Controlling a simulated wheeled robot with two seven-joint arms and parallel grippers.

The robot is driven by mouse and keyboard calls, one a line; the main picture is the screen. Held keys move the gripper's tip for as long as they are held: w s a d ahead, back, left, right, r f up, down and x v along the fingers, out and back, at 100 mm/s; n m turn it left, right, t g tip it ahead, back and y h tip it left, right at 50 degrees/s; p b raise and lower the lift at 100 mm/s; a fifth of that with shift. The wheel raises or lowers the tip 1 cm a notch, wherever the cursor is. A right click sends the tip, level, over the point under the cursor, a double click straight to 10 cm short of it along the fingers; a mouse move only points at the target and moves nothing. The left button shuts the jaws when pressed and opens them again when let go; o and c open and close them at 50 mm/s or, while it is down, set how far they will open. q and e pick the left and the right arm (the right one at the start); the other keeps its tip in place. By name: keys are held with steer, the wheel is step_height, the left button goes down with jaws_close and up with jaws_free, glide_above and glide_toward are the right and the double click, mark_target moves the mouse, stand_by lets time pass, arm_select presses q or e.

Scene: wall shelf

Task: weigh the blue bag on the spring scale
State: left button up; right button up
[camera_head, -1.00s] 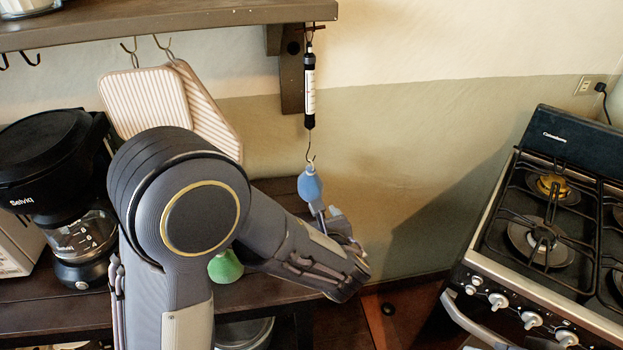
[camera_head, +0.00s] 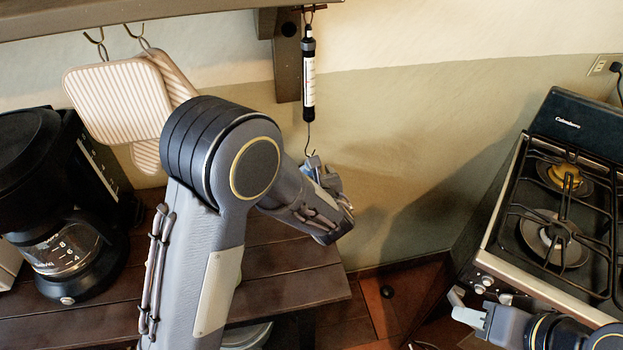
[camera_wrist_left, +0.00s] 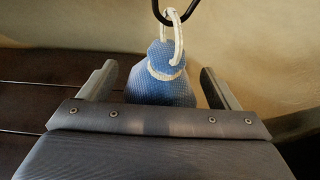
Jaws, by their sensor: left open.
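The spring scale (camera_head: 309,75), a dark tube with a white label, hangs under the shelf with its hook at the bottom. In the left wrist view the blue bag (camera_wrist_left: 160,85) hangs by its white loop (camera_wrist_left: 175,35) from the dark hook (camera_wrist_left: 176,12). My left gripper (camera_wrist_left: 158,85) is open, with one finger on each side of the bag. In the head view my left gripper (camera_head: 318,166) is just below the scale's hook and hides most or all of the bag. My right gripper (camera_head: 460,305) is at the lower right, away from the scale; its jaw opening is unclear.
A coffee maker (camera_head: 65,215) stands on the dark wooden counter (camera_head: 285,285) at left. A stove (camera_head: 500,215) is at right. Wall space right of the scale is clear.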

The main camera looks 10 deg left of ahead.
arm_select(q)
steer(key=shift+w+a+f, duration=0.1)
steer(key=shift+w, duration=0.1)
steer(key=c, duration=1.4)
steer(key=shift+w+r+p, duration=0.15)
steer(key=shift+r+p, duration=0.2)
steer(key=shift+r, duration=0.3)
